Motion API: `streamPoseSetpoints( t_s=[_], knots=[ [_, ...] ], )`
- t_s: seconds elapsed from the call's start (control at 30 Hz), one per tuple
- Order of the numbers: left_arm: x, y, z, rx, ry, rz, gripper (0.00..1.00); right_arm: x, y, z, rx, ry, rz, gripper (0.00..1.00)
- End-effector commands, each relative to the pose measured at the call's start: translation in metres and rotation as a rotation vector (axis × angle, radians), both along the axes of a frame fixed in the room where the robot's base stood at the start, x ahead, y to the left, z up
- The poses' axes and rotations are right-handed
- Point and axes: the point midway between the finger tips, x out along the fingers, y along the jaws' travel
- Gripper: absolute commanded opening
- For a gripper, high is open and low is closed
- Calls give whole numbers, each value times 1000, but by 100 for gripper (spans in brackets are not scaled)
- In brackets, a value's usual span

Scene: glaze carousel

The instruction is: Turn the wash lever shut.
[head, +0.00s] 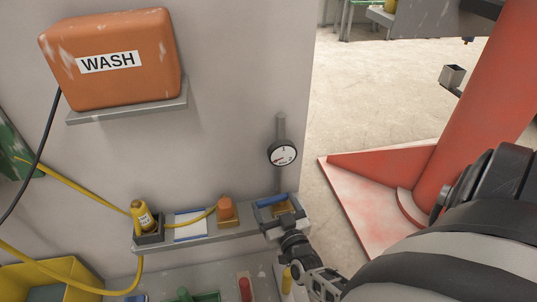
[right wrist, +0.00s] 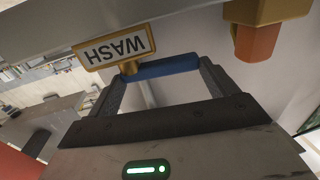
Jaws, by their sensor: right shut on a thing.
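The wash lever (right wrist: 170,67) is a blue bar on a yellow mount, beside a yellow-framed plate (right wrist: 113,47) reading WASH, upside down in the right wrist view. In the head view the blue bar (head: 271,199) shows at the right end of the narrow wall shelf. My right gripper (right wrist: 165,78) is shut on the blue bar, one finger at each end of it. In the head view the right gripper (head: 281,212) reaches up from below and partly hides the lever and plate. My left gripper is not in view.
An orange WASH tank (head: 112,62) sits on a grey bracket above. A round gauge (head: 282,154) hangs on a pipe above the lever. An orange block (head: 227,209) and a yellow bottle (head: 145,218) stand along the shelf (head: 185,242). A red column (head: 470,130) rises at right.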

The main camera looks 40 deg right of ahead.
Motion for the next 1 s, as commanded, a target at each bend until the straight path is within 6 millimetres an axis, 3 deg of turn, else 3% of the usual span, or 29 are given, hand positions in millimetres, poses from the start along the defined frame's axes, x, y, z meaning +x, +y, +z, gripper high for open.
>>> streamPoseSetpoints(
  t_s=[0.53, 0.57, 0.6, 0.87, 1.0],
  knots=[
    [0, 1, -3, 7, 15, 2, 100, 1, 0, 0, -2, -5, -32, 44],
    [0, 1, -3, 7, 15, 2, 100, 1, 0, 0, -2, -5, -32, 91],
    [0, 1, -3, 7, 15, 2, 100, 1, 0, 0, -2, -5, -32, 100],
    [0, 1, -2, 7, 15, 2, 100, -1, 1, 0, -1, -3, -31, 100],
    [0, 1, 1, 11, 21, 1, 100, -15, 6, 0, 1, 2, -31, 100]
  ],
)
